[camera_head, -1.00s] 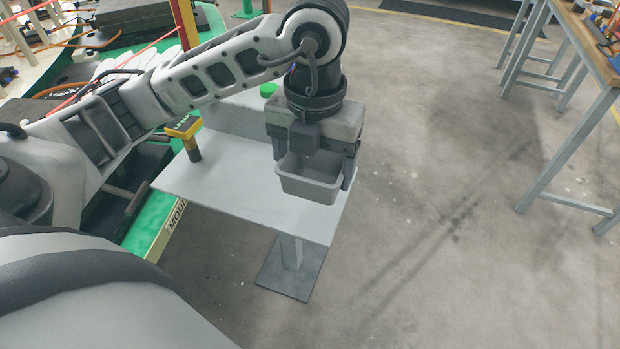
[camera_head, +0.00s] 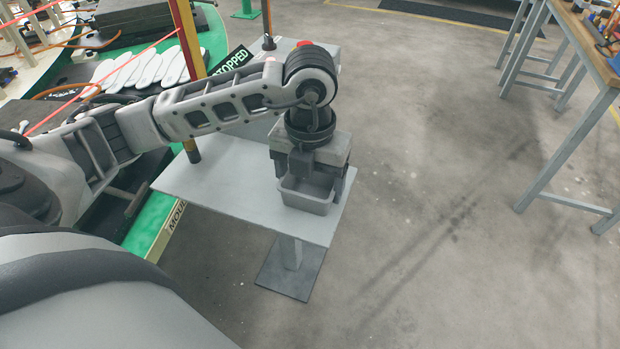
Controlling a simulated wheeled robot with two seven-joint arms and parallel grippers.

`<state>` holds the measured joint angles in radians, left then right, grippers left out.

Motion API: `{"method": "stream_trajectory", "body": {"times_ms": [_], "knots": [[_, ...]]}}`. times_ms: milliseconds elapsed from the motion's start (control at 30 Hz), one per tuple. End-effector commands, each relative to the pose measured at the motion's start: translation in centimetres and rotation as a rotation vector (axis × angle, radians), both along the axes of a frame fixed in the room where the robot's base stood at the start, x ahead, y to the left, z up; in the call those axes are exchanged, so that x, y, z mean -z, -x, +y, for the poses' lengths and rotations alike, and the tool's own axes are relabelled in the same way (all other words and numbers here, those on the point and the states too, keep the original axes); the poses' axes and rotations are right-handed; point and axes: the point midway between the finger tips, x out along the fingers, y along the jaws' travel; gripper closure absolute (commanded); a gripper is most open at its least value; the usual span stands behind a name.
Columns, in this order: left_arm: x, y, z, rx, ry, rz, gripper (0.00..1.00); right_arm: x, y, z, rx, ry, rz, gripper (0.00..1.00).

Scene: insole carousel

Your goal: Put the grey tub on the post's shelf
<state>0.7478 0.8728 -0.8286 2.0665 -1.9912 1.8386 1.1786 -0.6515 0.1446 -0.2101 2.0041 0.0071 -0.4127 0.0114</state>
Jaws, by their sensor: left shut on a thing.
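The grey tub (camera_head: 306,199) is at the right part of the post's shelf (camera_head: 222,190), a flat light grey plate on a single leg. My left gripper (camera_head: 309,180) comes down from above and is shut on the tub, with a finger at each side. The tub is upright and its base looks at or very close to the shelf surface; I cannot tell whether it touches. The gripper hides the tub's back part. My right gripper does not show.
A red button (camera_head: 305,43) shows behind my arm. A workbench (camera_head: 590,45) stands right; the floor between is clear.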

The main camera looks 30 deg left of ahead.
Motion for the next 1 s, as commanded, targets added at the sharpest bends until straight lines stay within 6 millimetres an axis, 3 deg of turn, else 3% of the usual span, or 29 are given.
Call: {"method": "stream_trajectory", "body": {"times_ms": [33, 100, 500, 833, 1000], "knots": [[0.1, 0.0, 0.0, 0.000, 0.000, 0.000, 0.18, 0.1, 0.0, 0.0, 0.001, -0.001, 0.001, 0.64], [0.1, 0.0, 0.0, 0.000, 0.000, 0.000, 0.02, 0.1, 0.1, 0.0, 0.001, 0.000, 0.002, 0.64], [-0.8, -0.1, 0.0, 0.000, 0.001, -0.003, 0.02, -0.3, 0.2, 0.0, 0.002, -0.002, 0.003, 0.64], [-7.5, -0.1, 0.0, 0.001, 0.000, -0.008, 0.02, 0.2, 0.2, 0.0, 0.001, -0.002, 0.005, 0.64], [-10.7, -0.1, 0.0, -0.001, -0.001, -0.006, 0.02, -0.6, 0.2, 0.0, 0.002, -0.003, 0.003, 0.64]]}}
